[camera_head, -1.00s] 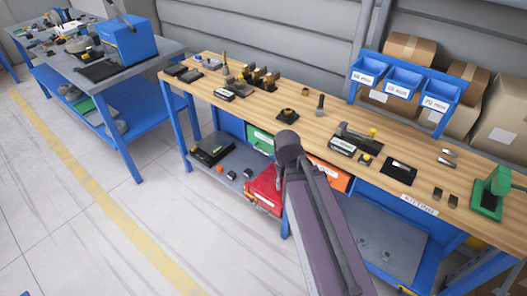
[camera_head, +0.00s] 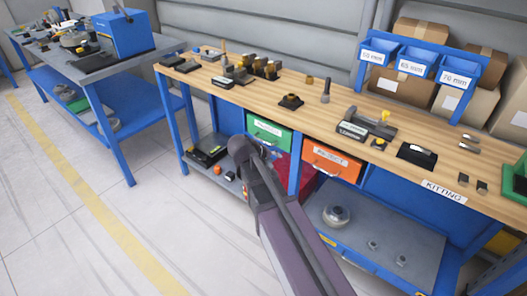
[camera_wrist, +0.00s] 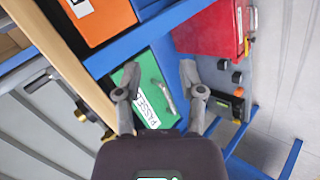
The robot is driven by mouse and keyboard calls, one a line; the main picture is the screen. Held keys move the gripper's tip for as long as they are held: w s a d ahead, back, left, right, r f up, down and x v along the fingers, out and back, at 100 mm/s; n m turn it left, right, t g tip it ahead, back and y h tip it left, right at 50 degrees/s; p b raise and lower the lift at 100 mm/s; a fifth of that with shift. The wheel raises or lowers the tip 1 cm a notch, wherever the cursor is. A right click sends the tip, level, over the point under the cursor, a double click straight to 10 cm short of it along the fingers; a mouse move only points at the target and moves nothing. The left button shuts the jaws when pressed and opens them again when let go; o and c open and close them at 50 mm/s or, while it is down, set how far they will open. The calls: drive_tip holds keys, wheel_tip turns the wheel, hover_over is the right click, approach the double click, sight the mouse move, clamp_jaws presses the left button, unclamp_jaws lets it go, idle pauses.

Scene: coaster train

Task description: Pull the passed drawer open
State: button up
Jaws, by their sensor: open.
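The green drawer (camera_head: 268,134) with a white label hangs under the left part of the wooden bench top and looks shut. In the wrist view its green front (camera_wrist: 133,112) carries a label reading PASSED and a grey bar handle (camera_wrist: 166,97). My gripper (camera_wrist: 160,72) is open and empty, with its two fingers spread either side of the handle in the picture. I cannot tell how far the fingertips are from the handle. In the head view my arm hides the gripper and the area below the drawer.
An orange drawer (camera_head: 330,161) with a label sits right of a blue bench post. A red box (camera_wrist: 208,30) is on the grey lower shelf, with small dark and orange items nearby. The floor (camera_head: 175,240) in front of the bench is clear.

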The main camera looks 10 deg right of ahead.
drive_tip(key=w+a+f+n+t+h+b, duration=0.25)
drive_tip(key=w+a+f+b, duration=0.2)
drive_tip(key=w+b, duration=0.25)
drive_tip(key=n+t+b, duration=0.2)
drive_tip(key=t+b, duration=0.2)
drive_tip(key=b, duration=0.1)
approach(263, 141)
drive_tip(key=s+a, duration=0.2)
drive_tip(key=a, duration=0.1)
drive_tip(key=shift+h, duration=0.45)
drive_tip(key=shift+w+d+f, duration=0.1)
drive_tip(key=shift+w, duration=0.05)
drive_tip(key=b+x, duration=0.2)
drive_tip(key=x, duration=1.1)
drive_tip(key=shift+w+d+f, duration=0.1)
drive_tip(key=shift+d+f, duration=0.05)
drive_tip(key=shift+d, duration=0.05)
clamp_jaws()
